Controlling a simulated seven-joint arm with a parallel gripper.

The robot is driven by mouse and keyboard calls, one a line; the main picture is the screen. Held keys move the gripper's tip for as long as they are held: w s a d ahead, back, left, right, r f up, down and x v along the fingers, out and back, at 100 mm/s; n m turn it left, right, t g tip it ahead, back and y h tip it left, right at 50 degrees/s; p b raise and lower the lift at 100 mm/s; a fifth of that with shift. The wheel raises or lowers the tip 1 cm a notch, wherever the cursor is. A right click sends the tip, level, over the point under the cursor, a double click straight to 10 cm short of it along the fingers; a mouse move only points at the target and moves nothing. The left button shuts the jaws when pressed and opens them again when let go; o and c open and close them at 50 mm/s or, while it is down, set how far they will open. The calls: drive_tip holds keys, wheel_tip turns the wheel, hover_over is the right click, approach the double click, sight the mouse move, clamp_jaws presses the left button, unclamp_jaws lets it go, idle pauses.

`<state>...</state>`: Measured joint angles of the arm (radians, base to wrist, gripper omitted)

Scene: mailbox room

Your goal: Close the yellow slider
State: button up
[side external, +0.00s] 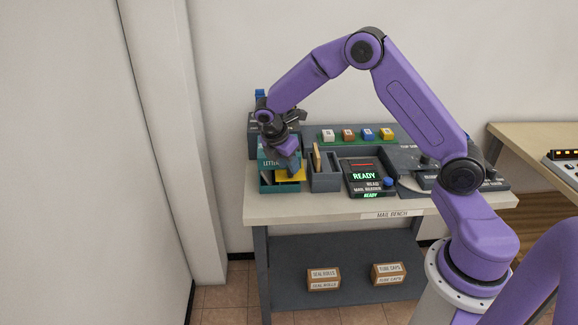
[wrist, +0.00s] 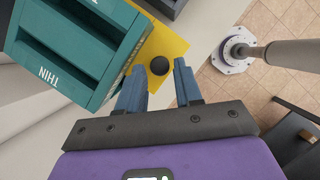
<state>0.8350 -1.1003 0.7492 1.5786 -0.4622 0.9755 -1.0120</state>
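The yellow slider (wrist: 166,42) is a flat yellow plate with a round black knob (wrist: 161,66). It sticks out from a teal letter box (wrist: 75,50) marked "THIN" in the wrist view. In the side view the yellow slider (side external: 291,175) shows at the front of the teal box (side external: 266,187), below my gripper. My gripper (wrist: 160,74) is open, with its blue fingers apart. The knob shows between the fingertips, with a gap on each side. I cannot tell whether the fingers are level with it. My gripper and wrist hide part of the box in the side view.
A grey divided holder (side external: 325,182) and a mail reader (side external: 367,178) showing "READY" stand right of the teal box. Several colored blocks sit on a green strip (side external: 341,139) behind. The bench's front edge (side external: 330,215) is close to the box.

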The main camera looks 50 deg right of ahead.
sight(281, 175)
drive_tip(key=shift+x, duration=0.8)
drive_tip(key=shift+c, duration=0.4)
clamp_jaws()
drive_tip(key=shift+w+a, duration=1.25)
drive_tip(key=shift+o, duration=0.4)
unclamp_jaws()
drive_tip(key=v, duration=1.7)
drive_tip(key=shift+a+r, duration=0.15)
drive_tip(key=shift+r, duration=0.05)
